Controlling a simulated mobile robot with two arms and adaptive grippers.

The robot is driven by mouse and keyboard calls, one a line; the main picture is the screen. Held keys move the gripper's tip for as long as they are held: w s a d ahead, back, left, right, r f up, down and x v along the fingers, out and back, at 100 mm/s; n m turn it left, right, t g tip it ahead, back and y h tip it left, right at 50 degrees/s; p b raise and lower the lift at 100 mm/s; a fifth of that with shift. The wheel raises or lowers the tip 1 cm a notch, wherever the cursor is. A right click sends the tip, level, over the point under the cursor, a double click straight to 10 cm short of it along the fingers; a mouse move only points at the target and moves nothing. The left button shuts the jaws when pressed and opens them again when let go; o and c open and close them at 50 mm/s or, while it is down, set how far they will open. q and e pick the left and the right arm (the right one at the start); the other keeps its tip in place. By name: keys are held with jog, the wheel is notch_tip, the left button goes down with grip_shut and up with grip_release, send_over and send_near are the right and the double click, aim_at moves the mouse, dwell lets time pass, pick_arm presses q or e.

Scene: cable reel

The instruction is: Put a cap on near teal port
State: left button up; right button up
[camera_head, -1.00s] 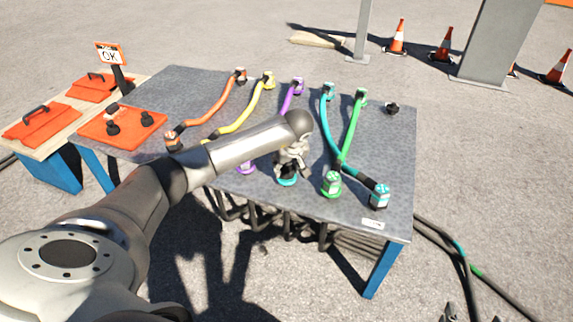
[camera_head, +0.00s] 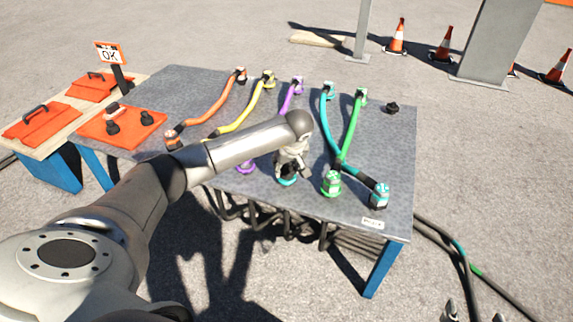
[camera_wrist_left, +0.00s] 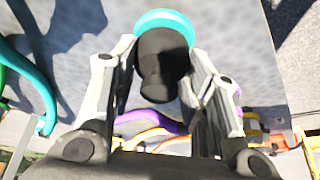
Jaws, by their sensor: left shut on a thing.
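The near teal port (camera_head: 288,181) is a teal ring at the table's near edge, below my left gripper (camera_head: 292,170). In the left wrist view the teal ring (camera_wrist_left: 163,18) shows at the top. A black cap (camera_wrist_left: 161,62) sits between the fingers of my left gripper (camera_wrist_left: 165,75) and overlaps the ring. The fingers are closed on the cap. Whether the cap is fully seated in the port cannot be told. My right gripper shows only as small tips (camera_head: 461,312) at the bottom right edge.
Orange, yellow, purple, teal and green cables cross the grey table (camera_head: 235,105). A green connector (camera_head: 331,184) and a teal connector (camera_head: 379,196) stand right of the gripper. A black cap (camera_head: 392,108) lies far right. An orange mat (camera_head: 140,137) holds more caps.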

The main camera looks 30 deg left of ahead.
pick_arm(q)
jog(key=o, duration=1.1)
jog(key=shift+f, duration=0.1)
jog(key=v, duration=1.2)
